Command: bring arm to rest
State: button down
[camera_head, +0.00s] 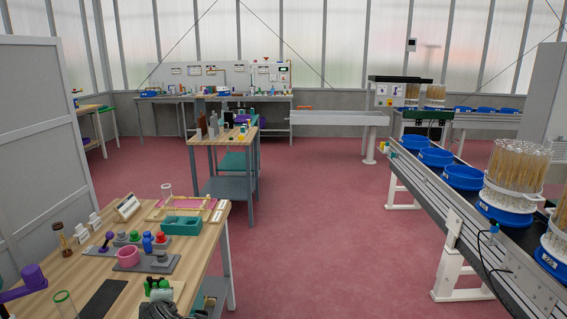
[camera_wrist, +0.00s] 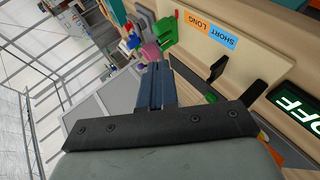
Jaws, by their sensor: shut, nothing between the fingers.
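My gripper (camera_wrist: 157,72) shows in the wrist view, with its dark fingers together and nothing between them. Its tips point toward the top of the picture, close in view to a small green thing (camera_wrist: 150,50) and a pink thing (camera_wrist: 166,30). I cannot tell whether it touches either one. I cannot make out my gripper with certainty in the head view.
In the wrist view a pale board carries orange LONG (camera_wrist: 195,22) and blue SHORT (camera_wrist: 223,38) labels; an OFF display (camera_wrist: 297,107) is at the right. In the head view a cluttered wooden table (camera_head: 215,245) stands front left, a conveyor (camera_head: 455,205) right, with open floor between.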

jog(key=w+d+f+m+g+h, duration=0.1)
jog(key=d+f+m+g+h, duration=0.25)
jog(key=d+f, duration=0.95)
jog(key=w+d+f+m+g+h, duration=0.2)
jog(key=d+f+m, duration=0.2)
jog(key=d+f, duration=0.85)
jog(key=s+d+f+m+g+h, duration=0.1)
jog(key=s+d+f+m+g, duration=0.1)
jog(key=s+d+f, duration=0.35)
jog(key=s+d+f+m+g+h, duration=0.1)
jog(key=s+d+f+m+g, duration=0.15)
jog(key=d+f, duration=0.6)
jog(key=s+d+f+m+g, duration=0.2)
jog(key=s+d+f, duration=0.1)
jog(key=s, duration=0.5)
jog(key=s+d+f+m+g+y, duration=0.1)
jog(key=s+d+f+m+g, duration=0.1)
jog(key=s+f, duration=0.3)
jog(key=s+d+f+m+g+y, duration=0.1)
jog(key=s+d+f+m+g, duration=0.2)
jog(key=s, duration=0.8)
jog(key=shift+s+d+f+m, duration=0.15)
jog(key=shift+d+f+m, duration=0.55)
jog(key=shift+d+f, duration=0.25)
